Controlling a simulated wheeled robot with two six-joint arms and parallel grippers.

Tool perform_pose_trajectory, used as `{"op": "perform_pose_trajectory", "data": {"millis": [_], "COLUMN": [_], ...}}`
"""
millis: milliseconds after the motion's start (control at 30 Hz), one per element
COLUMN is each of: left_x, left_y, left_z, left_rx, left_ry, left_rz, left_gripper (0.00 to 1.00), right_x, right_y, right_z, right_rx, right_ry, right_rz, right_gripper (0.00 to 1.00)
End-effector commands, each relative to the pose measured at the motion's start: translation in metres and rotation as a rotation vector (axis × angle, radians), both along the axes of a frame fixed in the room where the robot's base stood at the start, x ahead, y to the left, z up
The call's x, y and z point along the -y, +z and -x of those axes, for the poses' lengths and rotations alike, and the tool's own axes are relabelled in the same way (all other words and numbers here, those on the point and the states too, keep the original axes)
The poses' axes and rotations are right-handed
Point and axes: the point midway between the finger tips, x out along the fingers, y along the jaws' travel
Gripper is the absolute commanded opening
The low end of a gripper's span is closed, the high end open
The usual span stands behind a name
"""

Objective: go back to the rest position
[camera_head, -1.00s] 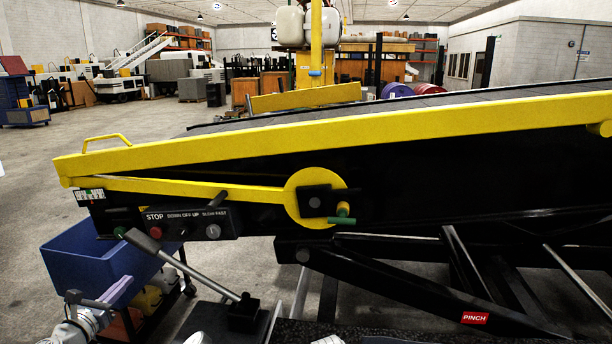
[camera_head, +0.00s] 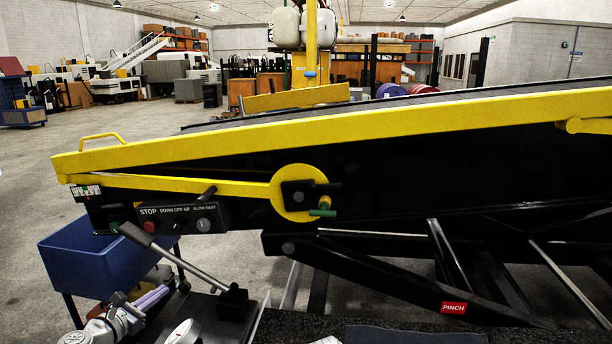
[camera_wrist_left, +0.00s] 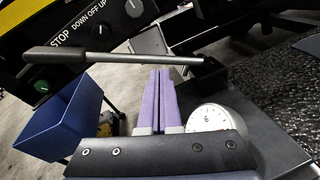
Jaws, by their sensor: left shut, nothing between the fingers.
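My left gripper (camera_head: 160,292) is low at the left in the head view, with purple fingers pressed together and empty. In the left wrist view the same gripper (camera_wrist_left: 160,73) shows its purple fingers shut side by side, below the grey lever (camera_wrist_left: 110,56). In the head view the lever (camera_head: 165,252) with a black grip slants up left from its black base, and the gripper is apart from it. A round white gauge (camera_head: 183,334) lies low beside my left wrist. My right gripper is not in view.
The belt loader's yellow rail (camera_head: 300,130) and black side fill the middle. Its control panel (camera_head: 180,217) has STOP and DOWN OFF UP labels. A blue bin (camera_head: 85,262) stands on a cart at left. Open floor lies beyond the loader at left.

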Motion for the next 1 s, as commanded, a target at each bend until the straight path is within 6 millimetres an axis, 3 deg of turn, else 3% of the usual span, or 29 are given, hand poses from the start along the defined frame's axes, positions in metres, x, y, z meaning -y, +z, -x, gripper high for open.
{"op": "perform_pose_trajectory", "data": {"millis": [167,333,500,600,800,1000], "left_x": [0.064,0.151,0.242,0.278,0.312,0.316], "left_y": [-0.022,-0.058,-0.106,-0.130,-0.157,-0.160], "left_z": [-0.003,0.011,0.055,0.089,0.152,0.187], "left_rx": [-0.040,-0.067,-0.044,-0.002,0.115,0.204], "left_ry": [-0.177,-0.472,-0.923,-1.204,-1.754,-2.145], "left_rz": [-0.213,-0.541,-0.978,-1.217,-1.613,-1.836], "left_gripper": [0.00,0.00,0.00,0.00,0.00,0.00], "right_x": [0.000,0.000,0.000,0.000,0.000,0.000], "right_y": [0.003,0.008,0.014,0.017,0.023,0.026], "right_z": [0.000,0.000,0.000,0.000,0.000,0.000], "right_rx": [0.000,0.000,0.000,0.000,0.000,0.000], "right_ry": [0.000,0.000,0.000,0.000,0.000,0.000], "right_rz": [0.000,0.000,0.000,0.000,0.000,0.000], "right_gripper": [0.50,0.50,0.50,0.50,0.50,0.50]}}
